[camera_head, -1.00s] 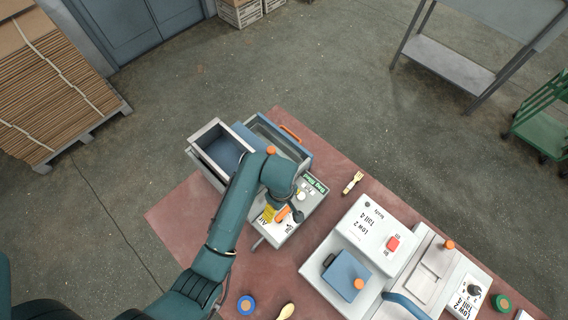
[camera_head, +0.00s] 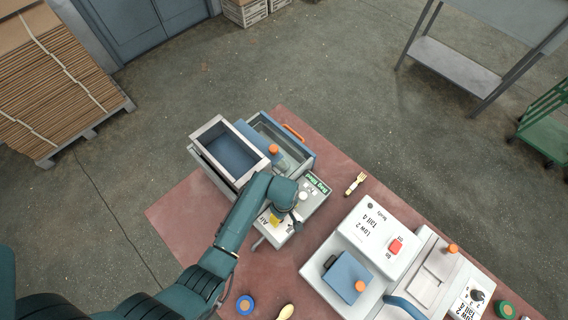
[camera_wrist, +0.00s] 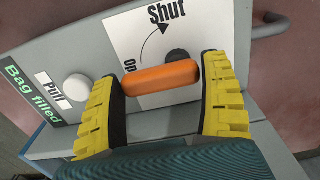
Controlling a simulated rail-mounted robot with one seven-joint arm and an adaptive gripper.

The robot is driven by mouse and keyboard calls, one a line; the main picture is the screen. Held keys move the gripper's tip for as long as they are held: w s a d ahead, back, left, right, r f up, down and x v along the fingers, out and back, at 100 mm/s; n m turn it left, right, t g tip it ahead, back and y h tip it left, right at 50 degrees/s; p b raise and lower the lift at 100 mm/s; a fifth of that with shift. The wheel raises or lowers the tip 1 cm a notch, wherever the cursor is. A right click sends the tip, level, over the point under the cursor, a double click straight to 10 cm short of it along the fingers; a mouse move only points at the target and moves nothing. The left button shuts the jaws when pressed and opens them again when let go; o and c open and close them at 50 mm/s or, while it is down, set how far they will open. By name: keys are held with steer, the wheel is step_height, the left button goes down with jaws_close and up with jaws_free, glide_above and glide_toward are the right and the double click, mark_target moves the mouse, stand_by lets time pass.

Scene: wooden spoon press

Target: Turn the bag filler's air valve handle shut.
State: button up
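The bag filler (camera_head: 317,203) stands on the red mat, with my gripper (camera_head: 280,214) over its label panel. In the wrist view the orange valve handle (camera_wrist: 160,79) lies roughly crosswise on a white label (camera_wrist: 200,22) with a curved arrow to "Shut". The lettering at the arrow's other end is partly hidden. A dark round knob (camera_wrist: 178,56) shows behind the handle. My gripper (camera_wrist: 162,85) is open wide, its yellow-ribbed fingers at either end of the handle. I cannot tell whether they touch it. In the head view my arm mostly hides the handle.
A white "Pull" knob (camera_wrist: 77,87) and green "Bag filled" sign (camera_wrist: 27,100) sit left of the handle in the wrist view. An open-topped bin (camera_head: 215,127) is behind my wrist. A white press machine (camera_head: 385,230) stands right; a small brush (camera_head: 355,183) lies between.

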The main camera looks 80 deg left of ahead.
steer(key=c, duration=0.6)
steer(key=shift+w+r, duration=0.1)
steer(key=shift+r, duration=0.05)
steer(key=m+p, duration=0.2)
steer(key=m, duration=0.1)
steer(key=shift+w+d+r, duration=0.1)
steer(key=shift+d, duration=0.1)
steer(key=m, duration=0.1)
steer(key=m+p, duration=0.1)
steer(key=m, duration=0.1)
steer(key=shift+w+d+m+p, duration=0.1)
steer(key=shift+d+m+p, duration=0.2)
steer(key=m+p, duration=0.1)
steer(key=m, duration=0.2)
steer(key=d+m+p, duration=0.1)
steer(key=m, duration=0.3)
steer(key=m+p, duration=0.1)
steer(key=m, duration=0.3)
steer(key=shift+s+d, duration=0.35)
steer(key=shift+s, duration=0.05)
steer(key=shift+m, duration=0.3)
